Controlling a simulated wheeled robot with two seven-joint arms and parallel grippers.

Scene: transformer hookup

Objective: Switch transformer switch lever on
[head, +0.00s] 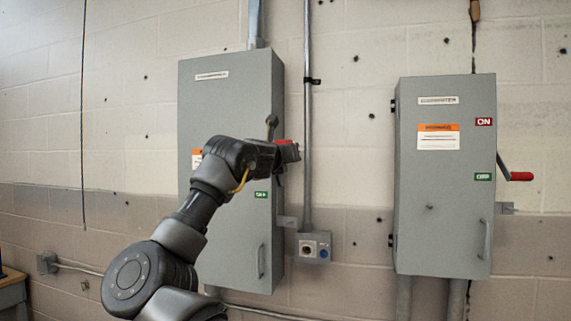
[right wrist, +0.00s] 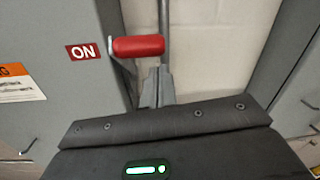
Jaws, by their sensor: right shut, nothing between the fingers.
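The left grey cabinet (head: 225,105) carries a switch lever with a red handle (right wrist: 138,46) on its right side. In the right wrist view the handle lies level with the red ON label (right wrist: 82,51), just right of it. In the head view a bit of red (head: 281,142) shows at my gripper, and a green label (head: 261,194) sits lower on the cabinet door. My right gripper (head: 288,152) is at the cabinet's right edge. Its fingers (right wrist: 157,88) are shut and empty just below the handle; whether they touch it is unclear. My left gripper is out of view.
A second grey cabinet (head: 445,190) stands at the right, its red-handled lever (head: 520,176) angled down near its green label. A conduit (head: 307,120) and an outlet box (head: 314,247) are between the cabinets. A table corner (head: 12,288) shows at lower left.

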